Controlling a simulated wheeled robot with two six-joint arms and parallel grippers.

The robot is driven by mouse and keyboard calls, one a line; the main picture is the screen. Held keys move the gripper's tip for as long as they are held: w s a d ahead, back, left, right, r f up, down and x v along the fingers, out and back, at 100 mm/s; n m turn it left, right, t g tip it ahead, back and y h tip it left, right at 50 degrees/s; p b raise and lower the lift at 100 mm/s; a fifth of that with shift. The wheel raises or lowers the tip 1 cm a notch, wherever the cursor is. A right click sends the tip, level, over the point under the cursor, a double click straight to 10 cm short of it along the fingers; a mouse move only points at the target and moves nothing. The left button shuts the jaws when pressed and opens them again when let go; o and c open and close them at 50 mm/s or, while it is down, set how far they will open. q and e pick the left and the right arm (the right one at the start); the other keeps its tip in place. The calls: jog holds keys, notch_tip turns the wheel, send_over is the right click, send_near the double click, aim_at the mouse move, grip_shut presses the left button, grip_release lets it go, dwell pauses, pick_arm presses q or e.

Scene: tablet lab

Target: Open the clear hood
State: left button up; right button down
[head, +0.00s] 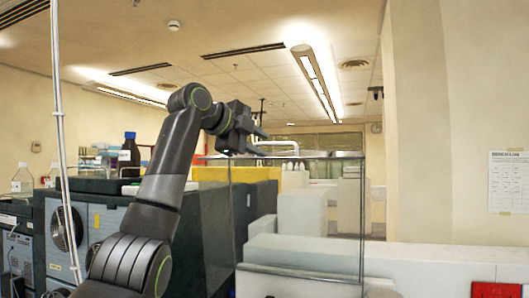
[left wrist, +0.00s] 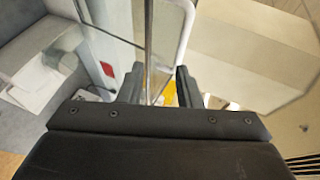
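The clear hood (head: 300,205) is a see-through box with thin dark edges in the middle of the head view. Its top edge looks level, and it appears closed. A white bar handle (head: 278,143) shows at its top edge. The handle also shows in the left wrist view (left wrist: 186,28), running down towards the space between the fingers. My left gripper (head: 262,126) is just above and left of the handle in the head view. In the left wrist view its fingers (left wrist: 158,85) are apart, with nothing clearly gripped. Whether they touch the handle I cannot tell. My right gripper is out of view.
Grey and white instrument blocks (head: 300,211) stand behind the clear panel. A dark instrument with a fan (head: 68,228) and bottles (head: 129,152) is at the left. A low white block (head: 430,262) is at the right. The space above the hood looks free.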

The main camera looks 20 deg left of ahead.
pick_arm(q)
jog(key=b+v, duration=0.5)
jog(key=v, duration=0.9)
jog(key=shift+s+a, duration=0.15)
jog(key=shift+s, duration=0.25)
